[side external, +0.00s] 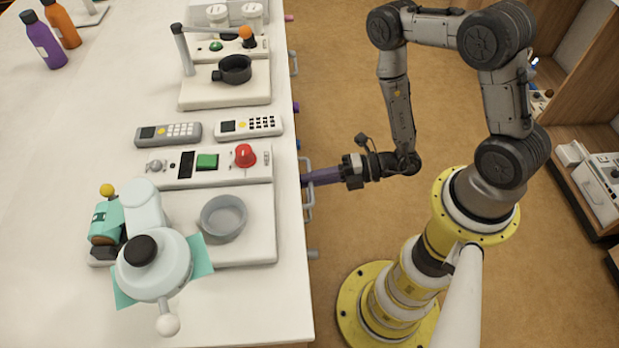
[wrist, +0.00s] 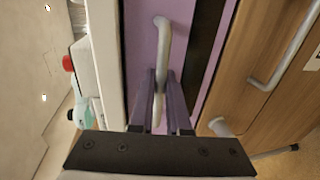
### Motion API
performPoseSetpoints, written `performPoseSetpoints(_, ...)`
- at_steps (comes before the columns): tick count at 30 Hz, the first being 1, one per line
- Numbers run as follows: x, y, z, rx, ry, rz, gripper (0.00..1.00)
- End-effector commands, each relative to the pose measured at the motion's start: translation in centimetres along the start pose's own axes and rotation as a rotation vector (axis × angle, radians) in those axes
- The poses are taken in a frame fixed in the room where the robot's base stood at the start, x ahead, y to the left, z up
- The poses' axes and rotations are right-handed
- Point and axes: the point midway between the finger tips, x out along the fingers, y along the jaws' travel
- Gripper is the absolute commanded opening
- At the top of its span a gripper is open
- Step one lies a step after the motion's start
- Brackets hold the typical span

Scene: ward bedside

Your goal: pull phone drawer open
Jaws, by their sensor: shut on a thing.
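In the wrist view, a purple drawer front (wrist: 140,50) carries a pale bar handle (wrist: 163,45). The handle also shows at the counter's edge in the side view (side external: 308,200). My gripper (wrist: 160,78) has its two purple fingers on either side of the handle bar, shut on it. In the side view, my gripper (side external: 308,179) reaches the handle from the right. The drawer's face is mostly hidden under the counter edge there, and I cannot tell how far out it stands.
In the wrist view, a wooden front with another handle (wrist: 285,55) is at right.

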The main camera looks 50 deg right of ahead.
Motion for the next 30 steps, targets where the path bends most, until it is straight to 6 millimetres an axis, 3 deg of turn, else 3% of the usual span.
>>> performPoseSetpoints(14,-0.4,-0.1,0.0,0.002,-0.001,-0.001,0.0)
performPoseSetpoints(30,-6.2,-1.5,0.4,0.008,-0.011,-0.009,0.0)
